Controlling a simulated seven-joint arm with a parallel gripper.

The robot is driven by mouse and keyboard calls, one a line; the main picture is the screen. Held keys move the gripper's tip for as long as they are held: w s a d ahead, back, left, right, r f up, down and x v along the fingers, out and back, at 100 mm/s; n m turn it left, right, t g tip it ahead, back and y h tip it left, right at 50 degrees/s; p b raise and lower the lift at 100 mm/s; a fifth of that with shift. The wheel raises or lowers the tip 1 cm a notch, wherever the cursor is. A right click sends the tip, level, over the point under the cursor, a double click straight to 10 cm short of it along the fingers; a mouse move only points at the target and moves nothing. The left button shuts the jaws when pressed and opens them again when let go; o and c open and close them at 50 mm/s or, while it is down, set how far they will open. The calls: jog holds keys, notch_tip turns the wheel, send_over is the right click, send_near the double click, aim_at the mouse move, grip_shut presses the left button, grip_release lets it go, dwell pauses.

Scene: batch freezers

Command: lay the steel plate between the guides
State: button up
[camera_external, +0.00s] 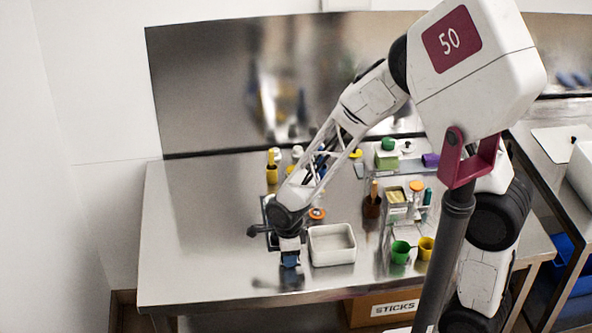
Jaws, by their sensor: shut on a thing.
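My gripper (290,263) points down low over the steel table, left of the white tray. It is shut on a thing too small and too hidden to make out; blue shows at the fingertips. I cannot pick out the steel plate for certain against the shiny table. I cannot clearly make out the guides either. A dark upright frame (266,209) shows partly behind my wrist, and I cannot tell what it is.
An empty white tray (332,258) stands just right of my gripper. A green cup (400,252), a yellow cup (426,248) and a brown holder (372,206) stand further right. Yellow-based bottles (272,172) stand at the back. The table's left side (200,230) is clear.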

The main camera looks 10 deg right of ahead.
jog(key=shift+f, duration=0.1)
jog(key=o, duration=0.7)
notch_tip(320, 180, up, 12)
dwell(0.8)
dwell(0.5)
